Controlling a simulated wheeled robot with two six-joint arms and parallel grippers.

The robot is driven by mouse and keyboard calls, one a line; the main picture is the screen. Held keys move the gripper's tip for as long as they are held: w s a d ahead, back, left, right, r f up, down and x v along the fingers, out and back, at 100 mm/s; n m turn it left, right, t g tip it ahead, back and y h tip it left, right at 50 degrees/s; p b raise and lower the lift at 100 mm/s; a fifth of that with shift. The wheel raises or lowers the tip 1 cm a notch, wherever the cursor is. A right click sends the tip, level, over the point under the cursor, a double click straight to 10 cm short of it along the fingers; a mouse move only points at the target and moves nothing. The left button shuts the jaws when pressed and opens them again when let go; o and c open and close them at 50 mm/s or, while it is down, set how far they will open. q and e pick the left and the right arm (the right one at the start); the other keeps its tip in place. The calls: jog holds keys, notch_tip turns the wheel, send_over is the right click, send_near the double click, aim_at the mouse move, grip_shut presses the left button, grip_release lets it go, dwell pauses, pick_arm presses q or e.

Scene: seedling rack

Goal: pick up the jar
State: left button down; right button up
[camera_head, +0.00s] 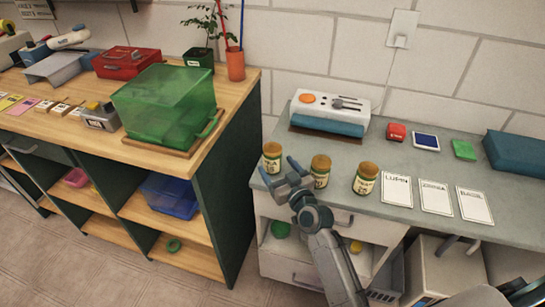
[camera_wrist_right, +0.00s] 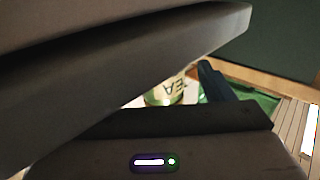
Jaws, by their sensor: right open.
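Three small jars with brown lids and pale green-lettered labels stand upright on the grey counter: a left jar (camera_head: 271,157), a middle jar (camera_head: 320,168) and a right jar (camera_head: 366,179). My right gripper (camera_head: 279,170) is open at the counter's front edge, with its fingers pointing at the left jar. I cannot tell whether they touch it. In the right wrist view, a jar (camera_wrist_right: 165,90) with an upside-down label shows between dark gripper parts, which hide much of it. My left gripper is not in view.
Three white cards (camera_head: 435,197) lie right of the jars. A white box with a teal base (camera_head: 328,112) stands behind them. A teal box (camera_head: 518,153) is at the right. A wooden bench (camera_head: 200,160) with a green bin (camera_head: 165,103) stands left, across a gap.

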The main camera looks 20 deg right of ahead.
aim_at(277, 165)
jog(key=shift+w+a+r+p, duration=0.1)
jog(key=shift+w+a+p, duration=0.1)
jog(key=shift+w, duration=0.75)
jog(key=shift+w+a+r+p, duration=0.1)
jog(key=shift+w+a, duration=0.1)
jog(key=shift+w, duration=0.75)
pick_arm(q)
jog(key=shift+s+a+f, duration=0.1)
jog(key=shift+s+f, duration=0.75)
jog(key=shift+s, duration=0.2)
pick_arm(e)
jog(key=c, duration=1.1)
